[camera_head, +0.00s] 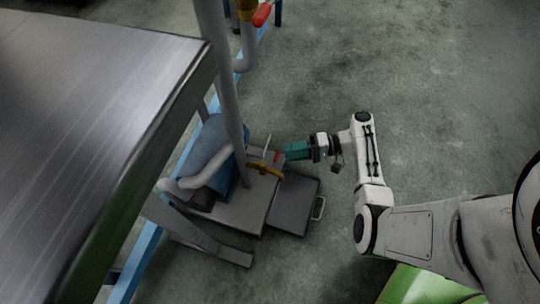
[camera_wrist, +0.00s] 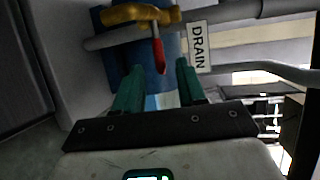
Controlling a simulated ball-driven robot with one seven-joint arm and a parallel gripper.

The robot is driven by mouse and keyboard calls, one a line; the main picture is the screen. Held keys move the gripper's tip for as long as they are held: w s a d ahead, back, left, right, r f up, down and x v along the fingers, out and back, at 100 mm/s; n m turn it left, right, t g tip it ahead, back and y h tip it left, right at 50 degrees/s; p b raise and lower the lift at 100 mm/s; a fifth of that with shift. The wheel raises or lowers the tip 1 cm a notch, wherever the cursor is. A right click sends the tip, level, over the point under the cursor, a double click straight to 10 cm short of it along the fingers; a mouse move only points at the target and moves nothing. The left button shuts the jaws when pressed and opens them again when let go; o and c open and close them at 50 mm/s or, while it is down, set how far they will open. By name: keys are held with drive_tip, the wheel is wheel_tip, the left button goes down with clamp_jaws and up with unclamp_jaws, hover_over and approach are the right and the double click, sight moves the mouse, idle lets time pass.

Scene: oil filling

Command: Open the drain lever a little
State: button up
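The drain lever (camera_wrist: 158,56) has a red grip and hangs from a yellow valve body (camera_wrist: 140,14) on a grey pipe. A white DRAIN label (camera_wrist: 197,46) is right of it. In the head view, the lever's red end (camera_head: 277,157) shows small beside the yellow valve (camera_head: 264,169). My gripper (camera_wrist: 157,72) is open, with its two teal fingers apart. The red grip appears between the fingertips in the wrist view; I cannot tell whether either finger touches it. In the head view, my gripper (camera_head: 286,151) is right next to the lever's red end.
A large metal surface (camera_head: 90,110) fills the left. A blue container (camera_head: 216,150) stands behind the pipes. A grey case (camera_head: 290,207) lies below my gripper. Another red lever (camera_head: 262,14) is at the top. Open floor (camera_head: 420,90) lies to the right.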

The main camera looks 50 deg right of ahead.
sight(275, 162)
drive_tip(key=b+x, duration=0.1)
drive_tip(key=x, duration=0.5)
drive_tip(key=shift+w+a+b, duration=0.25)
drive_tip(key=shift+a+b, duration=0.05)
drive_tip(key=shift+f, duration=0.1)
drive_tip(key=shift+c, duration=0.3)
clamp_jaws()
